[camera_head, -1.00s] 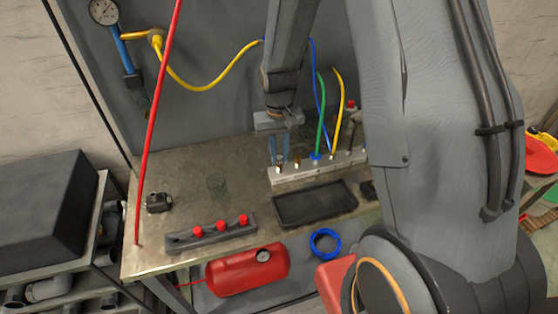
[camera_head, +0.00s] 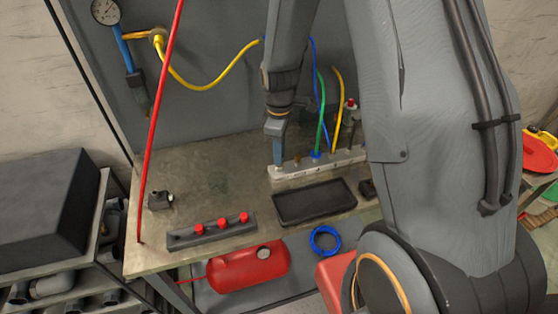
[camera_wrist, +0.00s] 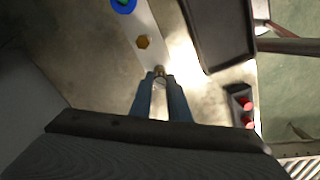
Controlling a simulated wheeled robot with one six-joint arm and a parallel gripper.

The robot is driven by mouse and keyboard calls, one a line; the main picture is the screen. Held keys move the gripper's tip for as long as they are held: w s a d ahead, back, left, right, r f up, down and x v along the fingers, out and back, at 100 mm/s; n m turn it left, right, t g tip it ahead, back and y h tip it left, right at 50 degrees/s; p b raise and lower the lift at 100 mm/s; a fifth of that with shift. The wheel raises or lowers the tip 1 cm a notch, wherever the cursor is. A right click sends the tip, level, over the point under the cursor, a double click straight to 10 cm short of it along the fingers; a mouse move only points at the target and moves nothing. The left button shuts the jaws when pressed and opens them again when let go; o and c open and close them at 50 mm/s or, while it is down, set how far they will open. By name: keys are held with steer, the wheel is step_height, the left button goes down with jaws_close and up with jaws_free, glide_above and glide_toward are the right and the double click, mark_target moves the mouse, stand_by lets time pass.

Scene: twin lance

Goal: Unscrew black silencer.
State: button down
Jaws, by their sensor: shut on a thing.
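A pale manifold block (camera_head: 312,168) lies on the workbench with a row of fittings along its top. My gripper (camera_head: 278,162) points down at the block's left end, seen side-on. In the wrist view my gripper (camera_wrist: 160,74) is shut on a small, brass-looking fitting (camera_wrist: 160,70) at that end of the block. The fingers hide most of it, so I cannot tell whether it is the black silencer. A brass hex fitting (camera_wrist: 143,42) and a blue ring (camera_wrist: 123,4) sit farther along the block.
Blue, green (camera_head: 321,110) and yellow (camera_head: 337,105) hoses rise from the block close to my gripper. A black tray (camera_head: 314,203) lies in front. A strip with red knobs (camera_head: 210,231) and a small black device (camera_head: 159,199) stand left. The bench's left middle is clear.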

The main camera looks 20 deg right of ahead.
steer(key=c, duration=1.8)
jaws_free()
steer(key=m, duration=1.2)
steer(key=shift+m, duration=0.3)
steer(key=m, duration=1.2)
steer(key=shift+m, duration=0.3)
steer(key=shift+c, duration=0.5)
